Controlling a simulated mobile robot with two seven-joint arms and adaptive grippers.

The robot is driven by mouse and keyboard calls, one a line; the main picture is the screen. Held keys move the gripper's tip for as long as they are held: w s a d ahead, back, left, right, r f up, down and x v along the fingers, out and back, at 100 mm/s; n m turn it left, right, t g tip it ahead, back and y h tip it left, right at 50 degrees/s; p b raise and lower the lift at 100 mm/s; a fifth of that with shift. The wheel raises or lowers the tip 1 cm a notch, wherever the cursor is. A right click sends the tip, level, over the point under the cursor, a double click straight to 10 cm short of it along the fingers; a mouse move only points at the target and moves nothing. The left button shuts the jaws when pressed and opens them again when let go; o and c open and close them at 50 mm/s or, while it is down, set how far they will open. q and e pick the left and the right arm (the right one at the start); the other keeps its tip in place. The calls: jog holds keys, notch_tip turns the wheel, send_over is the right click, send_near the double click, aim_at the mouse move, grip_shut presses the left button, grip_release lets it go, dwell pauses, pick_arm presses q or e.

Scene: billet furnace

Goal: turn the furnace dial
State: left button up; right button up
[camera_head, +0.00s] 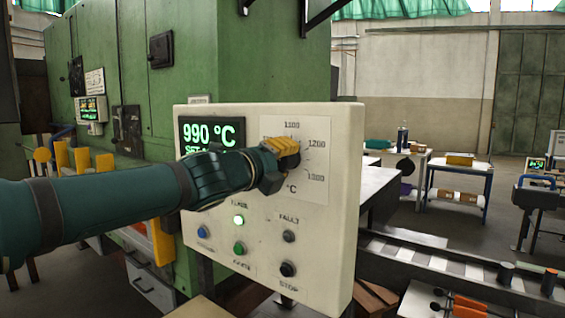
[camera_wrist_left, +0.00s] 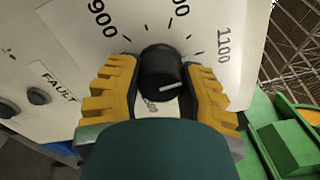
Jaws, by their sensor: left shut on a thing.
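The furnace dial (camera_wrist_left: 160,72) is a black round knob with a short white mark, seen between yellow fingers in the left wrist view. My left gripper (camera_head: 283,152) is at the dial's printed scale (camera_head: 312,185) in the head view and largely hides the knob there. In the left wrist view the fingers of this gripper (camera_wrist_left: 158,88) are shut on the dial, one on each side. The control panel (camera_head: 345,215) is cream-coloured. Its display (camera_head: 210,132) reads 990 °C in green; a lower line is partly hidden by my arm. My right gripper is not in view.
A roller conveyor (camera_head: 430,262) runs at the right. Open floor lies beyond it.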

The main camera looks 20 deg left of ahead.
pick_arm(q)
jog(key=shift+r+m, duration=0.1)
jog(key=shift+m, duration=0.2)
dwell(0.4)
jog(key=o, duration=1.3)
jog(key=v, duration=1.2)
